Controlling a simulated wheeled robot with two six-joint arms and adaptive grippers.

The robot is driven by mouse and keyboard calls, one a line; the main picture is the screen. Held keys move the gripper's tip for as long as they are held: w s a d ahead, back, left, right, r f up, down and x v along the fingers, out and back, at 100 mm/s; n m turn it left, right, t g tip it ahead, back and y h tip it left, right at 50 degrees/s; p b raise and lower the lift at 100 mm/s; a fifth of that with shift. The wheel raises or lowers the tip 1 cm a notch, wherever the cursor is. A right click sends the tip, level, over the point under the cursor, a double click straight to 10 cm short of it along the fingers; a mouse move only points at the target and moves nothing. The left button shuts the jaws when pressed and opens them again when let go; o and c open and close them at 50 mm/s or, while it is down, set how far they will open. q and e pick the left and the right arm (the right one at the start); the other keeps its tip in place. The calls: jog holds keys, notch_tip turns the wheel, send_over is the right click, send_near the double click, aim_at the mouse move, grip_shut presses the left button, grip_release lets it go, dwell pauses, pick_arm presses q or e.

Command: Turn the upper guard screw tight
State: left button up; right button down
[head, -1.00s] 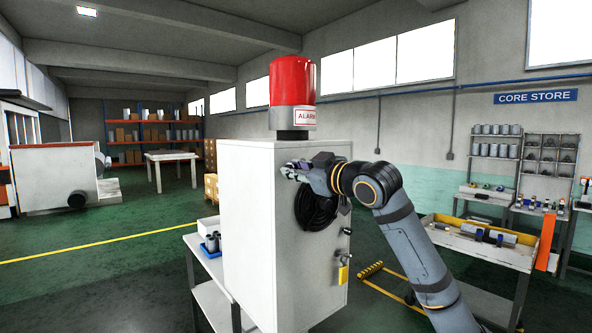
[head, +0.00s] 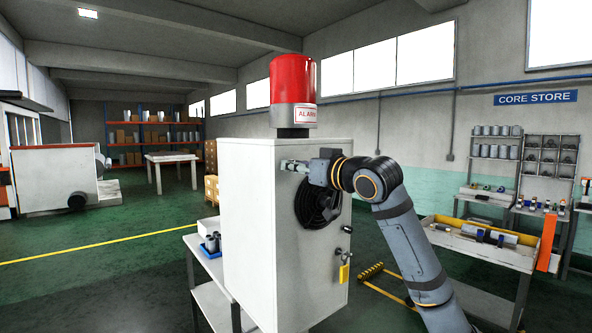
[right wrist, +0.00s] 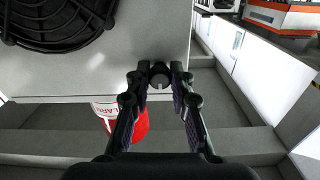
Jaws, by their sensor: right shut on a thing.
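The upper guard screw (right wrist: 159,76) is a dark round knob on the pale cabinet face, between my fingertips in the right wrist view. My right gripper (right wrist: 160,74) is shut on it; the gripper also shows in the head view (head: 284,165), near the top of the cabinet's front face. In the head view the fingers hide the screw. The black round fan guard (head: 317,204) sits just below and right of the gripper; part of it shows in the right wrist view (right wrist: 60,18). My left gripper is in neither view.
The white cabinet (head: 247,230) carries a red alarm lamp (head: 293,82) on top. A black knob (head: 347,229) and a yellow tag or lock (head: 343,273) stick out lower on its face. A table with blue tray (head: 212,245) stands left; a parts bench (head: 480,250) stands right.

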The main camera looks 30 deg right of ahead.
jog(key=m+b, duration=0.4)
jog(key=m, duration=0.7)
jog(key=shift+f+m, duration=0.1)
jog(key=shift+m, duration=0.3)
dwell(0.4)
jog(key=c, duration=1.2)
grip_release()
jog(key=shift+o, duration=0.2)
jog(key=shift+s, duration=0.1)
jog(key=s, duration=0.7)
jog(key=shift+s+d, duration=0.15)
jog(key=shift+d, duration=0.05)
